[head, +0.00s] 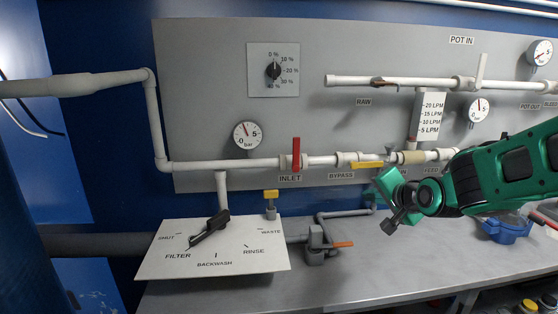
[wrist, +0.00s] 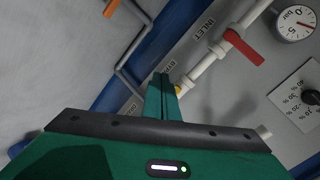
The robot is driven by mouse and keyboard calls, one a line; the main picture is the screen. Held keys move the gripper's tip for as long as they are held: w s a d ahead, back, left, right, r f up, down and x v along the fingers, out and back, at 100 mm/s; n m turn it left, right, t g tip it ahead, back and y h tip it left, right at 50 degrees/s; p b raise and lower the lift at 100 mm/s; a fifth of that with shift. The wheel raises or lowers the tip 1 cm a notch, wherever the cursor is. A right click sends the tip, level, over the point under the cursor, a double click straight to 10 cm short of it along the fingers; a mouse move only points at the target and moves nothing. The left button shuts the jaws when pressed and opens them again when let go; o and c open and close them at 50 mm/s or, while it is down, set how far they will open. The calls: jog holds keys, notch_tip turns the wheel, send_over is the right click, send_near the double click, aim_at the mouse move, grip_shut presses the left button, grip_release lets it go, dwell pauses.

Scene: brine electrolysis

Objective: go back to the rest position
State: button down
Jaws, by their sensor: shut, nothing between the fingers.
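My gripper (head: 378,187) is at the lower right of the panel in the head view, in front of the pipes and below the yellow bypass lever (head: 367,165). In the wrist view its two green fingers (wrist: 161,88) lie together with nothing between them. The yellow lever shows only as a small patch beside the fingertips. My green arm reaches in from the right edge of the head view. The gripper seems clear of the pipes, but the exact gap cannot be told.
The grey panel (head: 215,60) carries a red inlet lever (head: 296,153), gauges and a percent dial (head: 273,71). Below are a filter selector plate (head: 160,262), an orange-handled valve (head: 342,244) and a blue object (head: 507,230). The grey bench (head: 400,255) is mostly clear in the middle.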

jog(key=s+d+f+n+g+h, duration=0.1)
jog(key=s+d+f+g, duration=0.2)
jog(key=s+d, duration=0.35)
jog(key=s+d+f+n+g+h, duration=0.1)
jog(key=s+d+f+g, duration=0.2)
jog(key=s, duration=0.7)
jog(key=s+d+f+n+g+h, duration=0.1)
jog(key=s+d+f+g, duration=0.15)
jog(key=s+d, duration=0.45)
jog(key=s+a+g+y, duration=0.1)
jog(key=s+g, duration=0.3)
jog(key=s, duration=0.9)
jog(key=shift+s+a+r+n, duration=0.2)
jog(key=shift+s+n, duration=0.1)
jog(key=shift+s, duration=0.1)
jog(key=shift+w+f, duration=0.25)
jog(key=shift+w, duration=0.35)
jog(key=c, duration=2.5)
grip_release()
